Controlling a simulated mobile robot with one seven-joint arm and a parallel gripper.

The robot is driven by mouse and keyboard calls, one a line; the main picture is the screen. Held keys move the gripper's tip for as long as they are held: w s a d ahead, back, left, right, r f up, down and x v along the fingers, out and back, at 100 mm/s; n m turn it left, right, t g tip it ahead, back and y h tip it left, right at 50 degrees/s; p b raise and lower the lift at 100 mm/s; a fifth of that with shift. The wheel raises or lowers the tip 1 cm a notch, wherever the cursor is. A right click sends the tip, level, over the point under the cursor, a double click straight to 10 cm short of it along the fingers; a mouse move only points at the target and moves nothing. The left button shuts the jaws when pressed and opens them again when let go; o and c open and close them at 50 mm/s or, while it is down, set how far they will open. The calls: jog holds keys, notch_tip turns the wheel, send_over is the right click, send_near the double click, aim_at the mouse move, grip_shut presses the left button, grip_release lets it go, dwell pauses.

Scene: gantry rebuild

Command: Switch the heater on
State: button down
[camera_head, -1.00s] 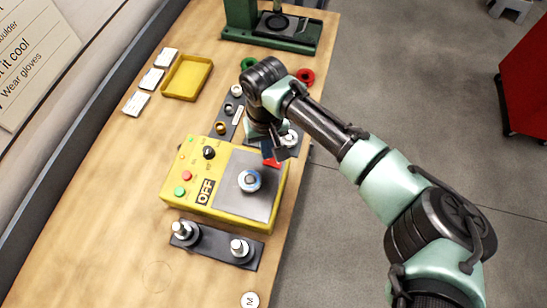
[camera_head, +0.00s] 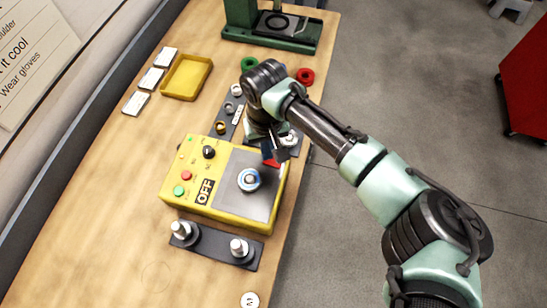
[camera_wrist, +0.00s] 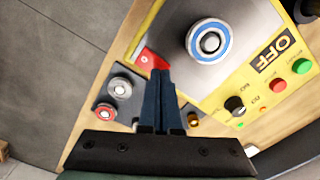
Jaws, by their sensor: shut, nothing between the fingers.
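The heater is a yellow box (camera_head: 228,213) on the wooden bench, with a grey top plate and a label reading OFF (camera_head: 205,191). Its panel has a green button (camera_head: 179,191), a red button (camera_head: 187,175) and a black knob (camera_head: 208,152). They also show at the right of the wrist view, as the green button (camera_wrist: 301,66), red button (camera_wrist: 278,85) and black knob (camera_wrist: 235,106). A blue-rimmed ring part (camera_head: 249,180) sits on the plate. My gripper (camera_wrist: 158,74) is shut and empty, over the heater's far edge beside a red piece (camera_wrist: 150,60).
A dark strip with two posts (camera_head: 217,246) lies in front of the heater. A dark rack with ring parts (camera_head: 228,116) lies behind it. A yellow tray (camera_head: 187,77), white cards (camera_head: 152,78) and a green press (camera_head: 270,35) stand farther back.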

jog(key=shift+f+b, duration=0.3)
jog(key=shift+f, duration=0.25)
notch_tip(320, 180, up, 7)
jog(key=p, duration=0.7)
jog(key=shift+r, duration=0.1)
dwell(0.7)
